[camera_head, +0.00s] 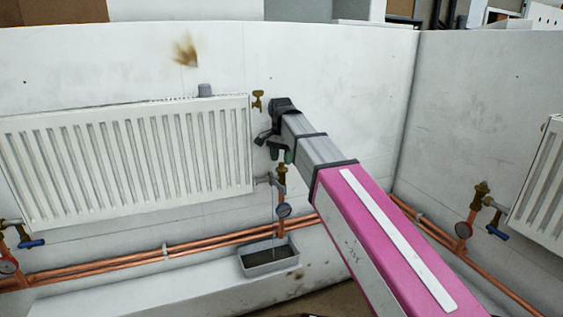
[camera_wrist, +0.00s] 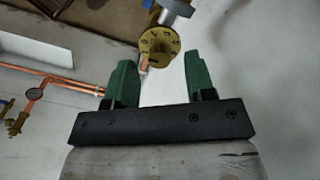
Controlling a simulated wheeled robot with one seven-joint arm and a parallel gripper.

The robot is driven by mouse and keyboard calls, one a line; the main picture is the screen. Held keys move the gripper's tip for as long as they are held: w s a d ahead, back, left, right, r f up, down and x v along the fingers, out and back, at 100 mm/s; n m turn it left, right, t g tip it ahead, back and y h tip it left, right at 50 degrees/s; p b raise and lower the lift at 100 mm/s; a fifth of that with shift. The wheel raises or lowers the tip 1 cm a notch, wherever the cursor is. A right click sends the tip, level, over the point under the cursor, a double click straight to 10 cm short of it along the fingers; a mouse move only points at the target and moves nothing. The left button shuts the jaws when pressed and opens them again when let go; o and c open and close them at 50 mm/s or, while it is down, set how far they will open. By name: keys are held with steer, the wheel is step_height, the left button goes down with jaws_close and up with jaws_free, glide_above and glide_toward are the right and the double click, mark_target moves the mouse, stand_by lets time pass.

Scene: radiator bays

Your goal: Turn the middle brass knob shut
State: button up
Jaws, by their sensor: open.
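The middle brass knob (camera_wrist: 158,48) is round with dark marks on its rim. In the wrist view it shows at the top centre, in the gap between my green fingertips and apparently just beyond them. My gripper (camera_head: 281,154) is open and empty, with its fingers pointing down. In the head view it hangs above the brass part of the middle valve (camera_head: 281,171), at the lower right corner of the left radiator; the gripper hides some of that area. Whether the fingers touch the knob cannot be told.
A thin stream falls from the middle valve's grey elbow into a grey tray (camera_head: 248,271) on the ledge. A gauge (camera_head: 284,210) and copper pipes (camera_head: 205,245) sit below. The white radiator (camera_head: 130,150) is close on the left; another brass valve (camera_head: 480,190) stands right.

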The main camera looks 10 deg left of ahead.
mark_target(281, 163)
step_height(281, 163, up, 9)
stand_by(0.4)
steer(key=shift+a, duration=0.1)
